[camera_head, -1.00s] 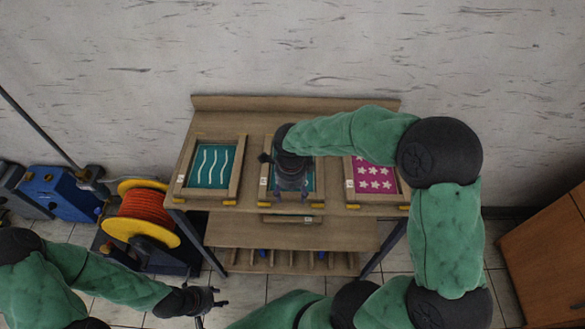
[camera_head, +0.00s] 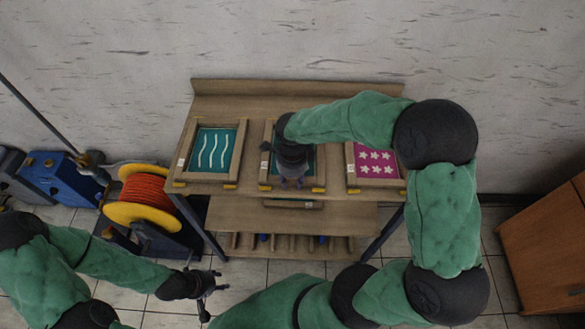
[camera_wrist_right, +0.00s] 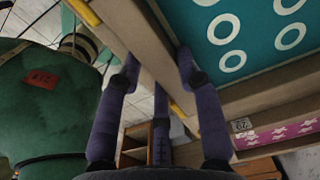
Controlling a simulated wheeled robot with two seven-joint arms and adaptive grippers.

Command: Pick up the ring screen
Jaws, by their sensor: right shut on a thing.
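The ring screen (camera_head: 266,162) is the middle of three framed screens on the wooden rack, teal with white rings. The right wrist view shows its rings (camera_wrist_right: 238,28) and wooden frame close up. My right gripper (camera_head: 292,182) is over its front edge and hides much of it. In the right wrist view my right gripper (camera_wrist_right: 158,65) is shut on the frame bar, one finger on each side. I cannot tell whether the screen is clear of the rack. My left gripper (camera_head: 212,290) is open and empty, low in front of the rack.
A teal wavy-line screen (camera_head: 212,150) lies to the left and a pink star screen (camera_head: 376,162) to the right, both near the ring screen. An orange cable reel (camera_head: 143,192) stands left of the rack (camera_head: 300,88). A wooden cabinet (camera_head: 545,245) is at the right.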

